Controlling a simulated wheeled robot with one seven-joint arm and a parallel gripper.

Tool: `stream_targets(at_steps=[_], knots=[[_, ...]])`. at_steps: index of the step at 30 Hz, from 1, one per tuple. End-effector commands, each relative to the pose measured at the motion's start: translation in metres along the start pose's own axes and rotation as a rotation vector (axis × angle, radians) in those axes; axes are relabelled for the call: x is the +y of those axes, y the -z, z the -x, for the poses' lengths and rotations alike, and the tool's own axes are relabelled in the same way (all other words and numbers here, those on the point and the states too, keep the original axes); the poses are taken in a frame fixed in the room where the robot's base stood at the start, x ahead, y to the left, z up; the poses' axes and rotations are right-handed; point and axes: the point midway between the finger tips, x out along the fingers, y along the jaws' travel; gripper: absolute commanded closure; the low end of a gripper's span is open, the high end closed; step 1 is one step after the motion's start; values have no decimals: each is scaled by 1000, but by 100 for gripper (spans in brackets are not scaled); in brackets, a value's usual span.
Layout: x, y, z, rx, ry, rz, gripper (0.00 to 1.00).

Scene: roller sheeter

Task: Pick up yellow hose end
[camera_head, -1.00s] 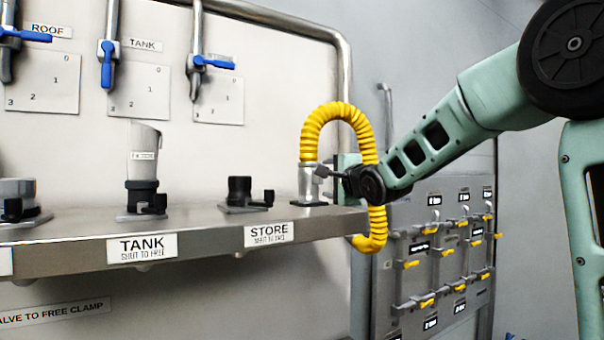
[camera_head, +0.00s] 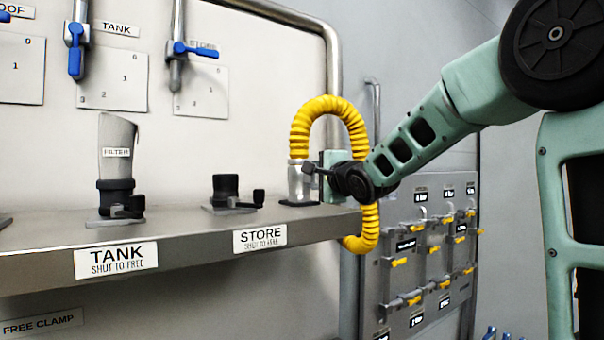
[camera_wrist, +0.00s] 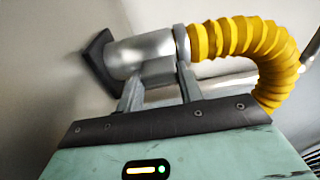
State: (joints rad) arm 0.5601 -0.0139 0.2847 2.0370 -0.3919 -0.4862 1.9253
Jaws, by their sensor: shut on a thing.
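The yellow hose (camera_head: 330,105) arches up from its silver metal end and hangs down beyond the shelf's right edge. The silver hose end (camera_head: 299,182) stands upright on a dark base plate (camera_head: 298,202) at the right end of the shelf. My gripper (camera_head: 310,169) reaches in from the right and is shut on the hose end. In the wrist view the fingers (camera_wrist: 158,92) lie against the silver hose end (camera_wrist: 140,52), with the yellow hose (camera_wrist: 240,40) leading off right. The hose end appears still seated at the base plate.
The metal shelf (camera_head: 190,240) also carries the STORE fitting (camera_head: 226,190) and the TANK fitting (camera_head: 116,195) with a grey FILTER piece (camera_head: 116,145). Blue-handled valves (camera_head: 190,48) are on the wall behind. A panel with yellow handles (camera_head: 425,260) stands at the right.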

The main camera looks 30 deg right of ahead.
Motion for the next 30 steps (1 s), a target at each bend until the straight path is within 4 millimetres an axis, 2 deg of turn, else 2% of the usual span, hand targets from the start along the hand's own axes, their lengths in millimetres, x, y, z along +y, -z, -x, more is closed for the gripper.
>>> stream_targets(at_steps=[5,8,15,19,24,30], knots=[[-8,-1,0,-2,6,2,100],[-21,-1,0,-3,8,3,100],[-70,-1,0,-3,7,3,100],[-90,-1,0,-2,5,1,100],[-101,0,0,-2,4,2,100],[-102,0,0,-1,3,0,100]])
